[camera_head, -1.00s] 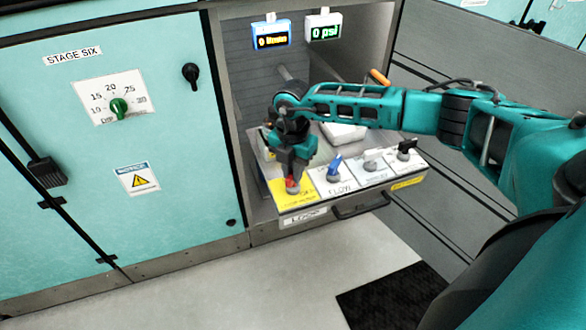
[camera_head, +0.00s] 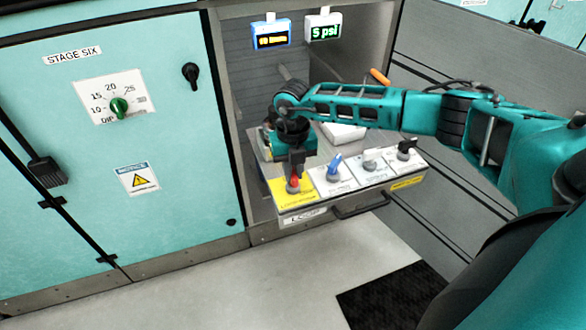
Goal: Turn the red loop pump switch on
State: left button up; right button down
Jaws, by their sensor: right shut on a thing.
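The red loop pump switch (camera_head: 293,185) sits on the yellow plate (camera_head: 283,194) at the left end of the pulled-out panel. My right gripper (camera_head: 294,174) points down over it and is shut on the red switch, its fingers hiding part of the switch. The green display (camera_head: 323,32) above reads 5 psi. The display in the blue frame (camera_head: 271,37) beside it shows orange text too small to read surely. My left gripper is not in view.
Blue (camera_head: 335,166), white (camera_head: 370,160) and black (camera_head: 405,150) switches stand in a row to the right on the same panel. A drawer handle (camera_head: 362,208) juts out below. A teal cabinet with a green dial (camera_head: 119,107) stands at the left.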

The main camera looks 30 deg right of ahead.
aim_at(293, 172)
jog(key=shift+n, duration=0.6)
jog(key=c, duration=1.1)
grip_release()
pick_arm(q)
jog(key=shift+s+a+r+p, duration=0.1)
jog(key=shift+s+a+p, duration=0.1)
jog(key=shift+p, duration=0.35)
pick_arm(e)
jog(key=shift+r, duration=6.5)
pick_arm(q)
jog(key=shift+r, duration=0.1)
pick_arm(e)
jog(key=shift+a, duration=0.1)
